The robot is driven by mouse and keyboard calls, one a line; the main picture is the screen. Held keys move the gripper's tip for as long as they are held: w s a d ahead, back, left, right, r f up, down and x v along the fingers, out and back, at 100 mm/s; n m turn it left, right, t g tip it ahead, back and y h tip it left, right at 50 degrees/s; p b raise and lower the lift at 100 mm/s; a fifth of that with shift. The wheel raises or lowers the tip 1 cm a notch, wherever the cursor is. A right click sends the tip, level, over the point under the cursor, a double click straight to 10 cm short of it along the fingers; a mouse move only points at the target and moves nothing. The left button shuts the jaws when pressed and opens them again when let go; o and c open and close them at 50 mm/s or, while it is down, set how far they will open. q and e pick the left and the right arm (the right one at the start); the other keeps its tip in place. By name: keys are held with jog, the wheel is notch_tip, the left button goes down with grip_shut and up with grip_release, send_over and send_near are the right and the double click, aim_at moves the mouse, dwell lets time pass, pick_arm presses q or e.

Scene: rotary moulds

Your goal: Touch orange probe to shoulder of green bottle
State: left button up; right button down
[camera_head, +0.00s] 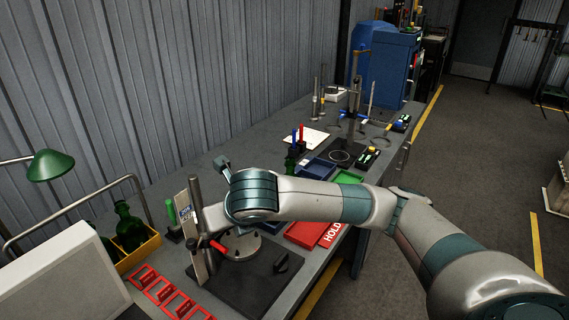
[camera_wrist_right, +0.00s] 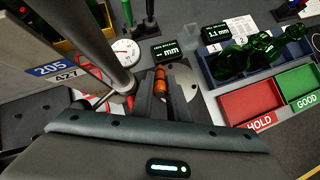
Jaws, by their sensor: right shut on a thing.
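In the right wrist view the orange probe (camera_wrist_right: 160,82) is between the fingers of my right gripper (camera_wrist_right: 163,92), which is shut on it. Dark green glass bottles (camera_wrist_right: 248,52) show in a blue tray to the upper right, apart from the probe. In the head view green glass also shows behind my arm (camera_head: 290,161), and green bottles (camera_head: 129,226) stand in a yellow crate at the left. I cannot tell which bottle is meant. My forearm hides the right gripper and the probe in the head view. My left gripper is not in view.
A metal post with a numbered scale (camera_head: 194,232) and red handle stands close to my right wrist. Red racks (camera_head: 160,288) lie in front. A red HOLD tray (camera_wrist_right: 249,107) and green GOOD tray (camera_wrist_right: 299,88) lie at the bench edge. A round dial (camera_wrist_right: 126,51) and small displays stand behind the gripper.

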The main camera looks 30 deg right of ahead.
jog(key=shift+d+r, duration=0.1)
jog(key=d+r+n+h+p, duration=0.1)
jog(key=d+r+n+p, duration=0.6)
jog(key=d+n, duration=0.8)
notch_tip(320, 180, up, 3)
jog(key=shift+d+r+n+h+p, duration=0.15)
jog(key=shift+d+n+h+p, duration=0.2)
jog(key=shift+n, duration=0.25)
jog(key=shift+s+a+f, duration=0.1)
jog(key=shift+f, duration=0.1)
notch_tip(320, 180, down, 7)
jog(key=b, duration=0.1)
jog(key=shift+b, duration=0.4)
jog(key=shift+f, duration=0.1)
